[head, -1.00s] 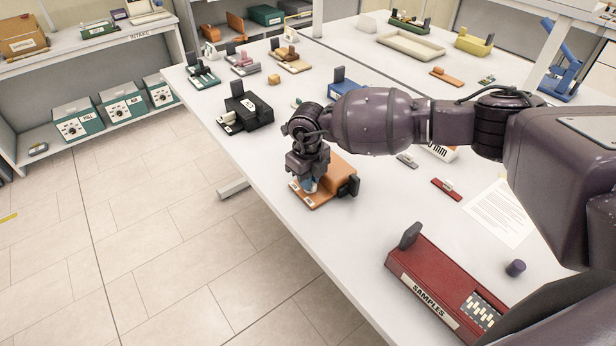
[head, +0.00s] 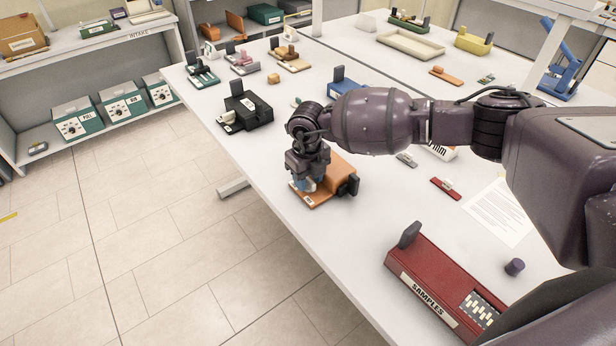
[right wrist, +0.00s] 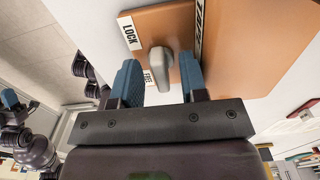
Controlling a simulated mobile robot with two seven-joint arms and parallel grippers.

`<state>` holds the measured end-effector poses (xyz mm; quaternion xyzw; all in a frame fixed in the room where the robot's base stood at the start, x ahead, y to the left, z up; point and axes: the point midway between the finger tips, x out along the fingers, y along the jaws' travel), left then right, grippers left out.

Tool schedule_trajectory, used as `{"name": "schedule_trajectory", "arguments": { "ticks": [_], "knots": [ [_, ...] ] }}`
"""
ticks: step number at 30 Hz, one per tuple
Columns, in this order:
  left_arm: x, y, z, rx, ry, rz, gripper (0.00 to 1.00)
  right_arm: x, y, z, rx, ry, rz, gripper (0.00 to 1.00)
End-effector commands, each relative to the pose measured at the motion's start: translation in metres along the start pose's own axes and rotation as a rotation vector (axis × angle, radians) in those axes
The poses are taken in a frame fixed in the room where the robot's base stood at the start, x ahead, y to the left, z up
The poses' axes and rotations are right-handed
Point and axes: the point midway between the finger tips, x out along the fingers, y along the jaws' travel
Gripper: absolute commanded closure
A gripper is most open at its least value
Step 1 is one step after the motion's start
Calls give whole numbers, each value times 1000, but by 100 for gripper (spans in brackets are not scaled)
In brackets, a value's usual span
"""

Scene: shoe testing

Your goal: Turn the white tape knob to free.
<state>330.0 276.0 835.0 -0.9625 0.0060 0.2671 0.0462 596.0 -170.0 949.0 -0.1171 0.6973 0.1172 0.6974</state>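The orange tape device (head: 343,172) sits near the table's left edge in the head view. In the right wrist view, its white knob (right wrist: 157,62) stands on the orange plate, its handle extending down the picture. A LOCK label (right wrist: 128,32) is to its upper left; a FREE label (right wrist: 149,77) is at its lower left, partly covered. My right gripper (right wrist: 158,70) is open, its blue fingers on either side of the knob with gaps visible. In the head view it (head: 306,183) hides the knob. At the wrist view's left edge, small blue-tipped parts (right wrist: 16,106) look like my left gripper.
A black device (head: 246,110) stands behind the orange one. A red SAMPLES box (head: 440,280) and a small dark cylinder (head: 515,267) are at the front. A small red item (head: 446,188) and a paper sheet (head: 497,213) lie to the right. Bare table surrounds the orange device.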

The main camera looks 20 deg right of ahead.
Motion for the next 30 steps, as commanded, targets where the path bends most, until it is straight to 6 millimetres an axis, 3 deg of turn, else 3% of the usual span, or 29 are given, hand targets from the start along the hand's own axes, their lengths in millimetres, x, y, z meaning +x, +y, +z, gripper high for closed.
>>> {"name": "schedule_trajectory", "arguments": {
  "ticks": [11, 24, 30],
  "knots": [
    [-3, 0, 5, -1, -9, -2, 57, -8, 0, 0, -1, -1, 0, 61],
    [1, 0, 7, 0, -5, -1, 57, -81, 0, 0, -1, -2, -1, 61],
    [3, 1, 6, 0, -2, 0, 57, -102, 0, 0, -1, -1, 0, 61]
  ]
}}
